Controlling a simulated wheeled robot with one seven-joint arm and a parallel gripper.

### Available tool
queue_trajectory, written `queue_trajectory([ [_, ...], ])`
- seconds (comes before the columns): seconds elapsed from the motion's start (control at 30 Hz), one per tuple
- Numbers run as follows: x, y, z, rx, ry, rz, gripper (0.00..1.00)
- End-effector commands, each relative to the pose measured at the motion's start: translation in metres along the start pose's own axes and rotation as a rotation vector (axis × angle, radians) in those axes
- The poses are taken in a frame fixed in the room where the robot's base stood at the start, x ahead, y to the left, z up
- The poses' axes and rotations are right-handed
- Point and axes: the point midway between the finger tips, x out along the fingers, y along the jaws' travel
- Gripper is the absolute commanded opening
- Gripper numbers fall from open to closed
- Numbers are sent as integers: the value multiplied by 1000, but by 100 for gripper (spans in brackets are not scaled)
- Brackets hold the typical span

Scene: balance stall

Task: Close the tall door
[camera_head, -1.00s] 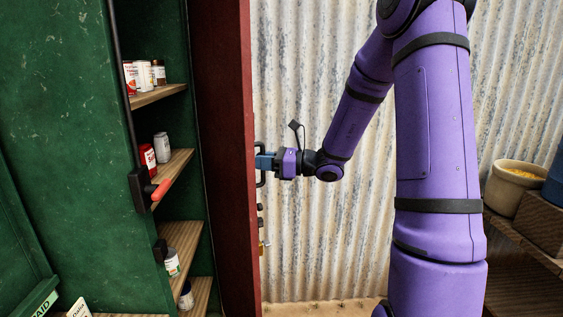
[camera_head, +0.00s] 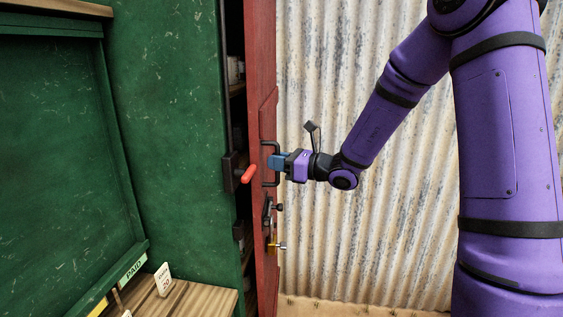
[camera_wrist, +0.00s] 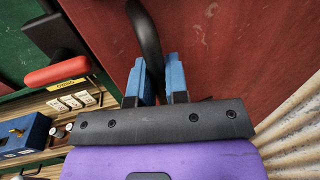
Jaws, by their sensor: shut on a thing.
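The tall red door (camera_head: 262,60) stands partly open at the right side of the green cabinet (camera_head: 170,110). A narrow dark gap shows between them, with part of the shelves inside. My gripper (camera_head: 276,162) is shut on the black door handle (camera_head: 265,148) on the door's outer face. In the wrist view the blue fingers (camera_wrist: 161,80) sit on both sides of the dark curved handle (camera_wrist: 147,35), in front of the red door panel (camera_wrist: 225,45). A black latch with a red-orange lever (camera_head: 247,174) is on the cabinet's edge. It also shows in the wrist view (camera_wrist: 57,72).
A brass padlock or bolt (camera_head: 276,246) and a dark latch (camera_head: 270,209) sit on the door below the handle. A wooden counter (camera_head: 195,298) with a small white card (camera_head: 163,279) is at lower left. A corrugated wall (camera_head: 370,230) stands behind my arm.

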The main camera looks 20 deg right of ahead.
Motion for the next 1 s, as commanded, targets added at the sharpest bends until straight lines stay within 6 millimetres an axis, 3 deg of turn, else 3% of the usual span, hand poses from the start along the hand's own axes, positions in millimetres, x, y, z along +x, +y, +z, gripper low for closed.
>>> queue_trajectory([
  [0.17, 0, -1, 1, -4, -1, -2, 0],
  [0.2, 0, -1, 1, -4, -1, -2, 17],
  [0.3, 0, -1, 1, -3, -1, -2, 40],
  [0.67, -5, -1, 0, -2, 0, -2, 40],
  [1.0, -60, -1, 0, -2, 0, -5, 40],
])
